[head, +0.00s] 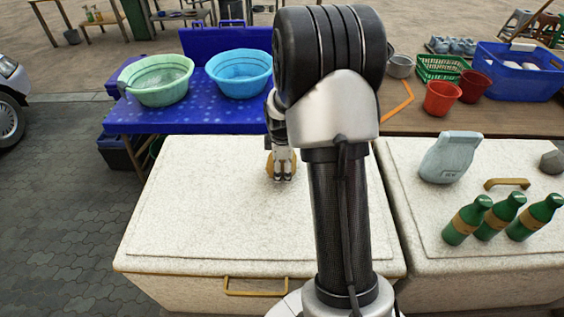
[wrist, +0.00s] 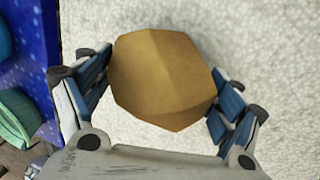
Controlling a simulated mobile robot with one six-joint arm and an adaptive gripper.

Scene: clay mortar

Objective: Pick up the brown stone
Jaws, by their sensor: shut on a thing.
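The brown stone (wrist: 163,78) is a faceted, yellowish-brown lump. In the wrist view it sits between the two blue-padded fingers of my gripper (wrist: 160,98), with a finger against each side. My gripper is shut on it. In the head view my gripper (head: 283,178) is over the white speckled chest top, and the stone (head: 270,165) shows only partly behind the fingers. I cannot tell whether the stone still touches the top.
The white chest top (head: 200,220) is otherwise clear. Behind it, a blue table (head: 190,118) holds a green basin (head: 156,80) and a blue basin (head: 238,73). A second chest at right holds green bottles (head: 466,220), a pale bag (head: 450,157) and a grey stone (head: 552,162).

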